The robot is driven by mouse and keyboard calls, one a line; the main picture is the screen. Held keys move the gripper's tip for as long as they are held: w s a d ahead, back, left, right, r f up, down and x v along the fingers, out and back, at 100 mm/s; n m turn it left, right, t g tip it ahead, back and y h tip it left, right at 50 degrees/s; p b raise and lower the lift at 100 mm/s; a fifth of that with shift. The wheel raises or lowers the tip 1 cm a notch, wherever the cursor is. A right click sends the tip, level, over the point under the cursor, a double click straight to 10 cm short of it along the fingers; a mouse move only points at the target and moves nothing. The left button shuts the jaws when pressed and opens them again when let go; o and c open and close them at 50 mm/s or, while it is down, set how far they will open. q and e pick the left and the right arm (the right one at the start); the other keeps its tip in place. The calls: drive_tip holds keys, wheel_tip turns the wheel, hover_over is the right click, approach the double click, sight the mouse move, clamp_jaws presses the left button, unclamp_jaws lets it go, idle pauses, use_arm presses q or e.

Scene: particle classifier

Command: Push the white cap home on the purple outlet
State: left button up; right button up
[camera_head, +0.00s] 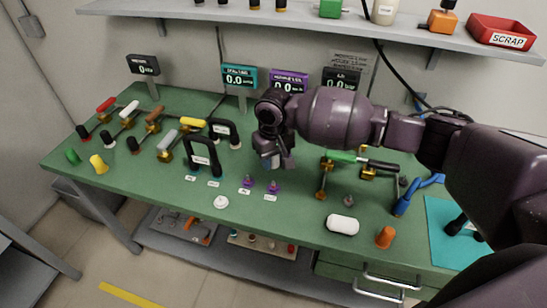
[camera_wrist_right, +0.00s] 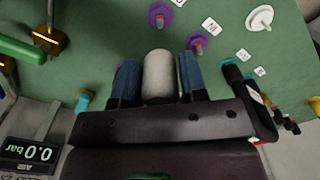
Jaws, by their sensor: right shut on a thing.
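My right gripper (camera_head: 272,162) hangs over the middle of the green table, its arm coming in from the right. In the right wrist view its blue fingers (camera_wrist_right: 158,82) are shut on a pale, round-ended cylinder, which looks like the white cap (camera_wrist_right: 160,73). One purple outlet (camera_head: 273,186) and another purple outlet (camera_head: 247,180) stand toward the front edge; both also show in the wrist view (camera_wrist_right: 158,13) (camera_wrist_right: 196,43), apart from the cap. A bit of purple shows beside one finger. What lies under the cap is hidden. My left gripper is not in view.
A black frame (camera_head: 203,157) stands left of the gripper. Valves with coloured handles fill the left side. A green-handled valve (camera_head: 340,156) stands right.

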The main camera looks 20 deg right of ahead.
drive_tip(key=shift+r+p, duration=0.15)
drive_tip(key=shift+p, duration=0.4)
drive_tip(key=shift+f+b, duration=0.7)
drive_tip(key=shift+f, duration=2.35)
drive_tip(key=shift+p, duration=0.35)
drive_tip(key=shift+p, duration=0.3)
